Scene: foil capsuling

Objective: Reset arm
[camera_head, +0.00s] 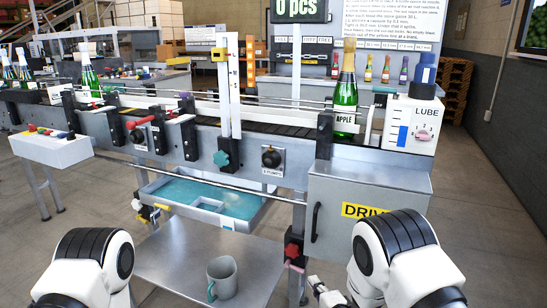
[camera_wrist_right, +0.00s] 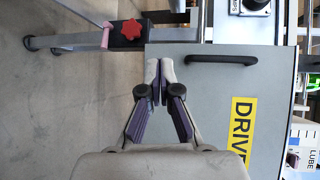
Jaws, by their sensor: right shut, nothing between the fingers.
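My right gripper (camera_wrist_right: 158,80) is shut and empty in the right wrist view, its fingertips together in front of the grey drive cabinet door (camera_wrist_right: 200,85). In the head view this gripper (camera_head: 322,291) shows small and partly cut off at the lower middle, low in front of the cabinet (camera_head: 370,190). My right arm comes in at the lower right. My left arm shows at the lower left, bent, but its gripper is not in view.
A red star knob (camera_head: 292,250) with a pink handle sits left of the cabinet. A grey mug (camera_head: 222,278) stands on the lower shelf (camera_head: 175,262). The conveyor carries a green bottle (camera_head: 346,95) beside the LUBE box (camera_head: 412,125). A blue tray (camera_head: 205,197) hangs below the conveyor.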

